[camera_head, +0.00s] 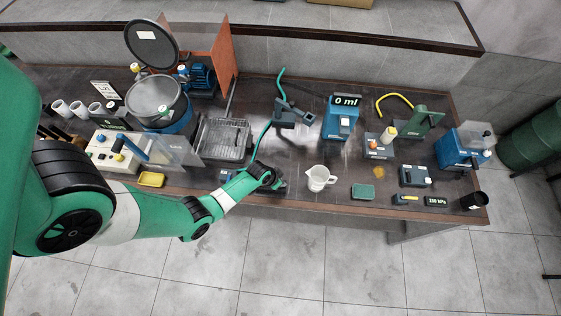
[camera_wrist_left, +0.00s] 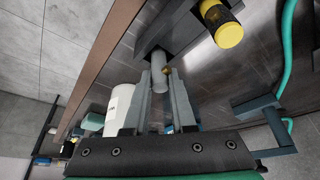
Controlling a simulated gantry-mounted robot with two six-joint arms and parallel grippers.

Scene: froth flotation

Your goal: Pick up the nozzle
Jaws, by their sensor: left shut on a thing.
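My left gripper (camera_head: 277,186) is low over the front of the bench, left of the white beaker (camera_head: 318,179). In the left wrist view, my left gripper's two fingers (camera_wrist_left: 163,92) are closed on a slim grey cylinder, which I take as the nozzle (camera_wrist_left: 158,66). A dark block (camera_wrist_left: 172,32) with a yellow-capped cylinder (camera_wrist_left: 228,34) is close by it. I cannot tell whether the nozzle touches that block. A green hose (camera_head: 262,140) runs from near the dark holder (camera_head: 292,113) down toward my left gripper. In the head view the gripper hides the nozzle.
The wire-mesh tray (camera_head: 222,138) is behind and left of my left gripper. A green sponge (camera_head: 363,191) lies right of the beaker. The blue 0 ml meter (camera_head: 341,120) stands further back. The yellow dish (camera_head: 151,179) sits near the bench's front edge, beside my arm.

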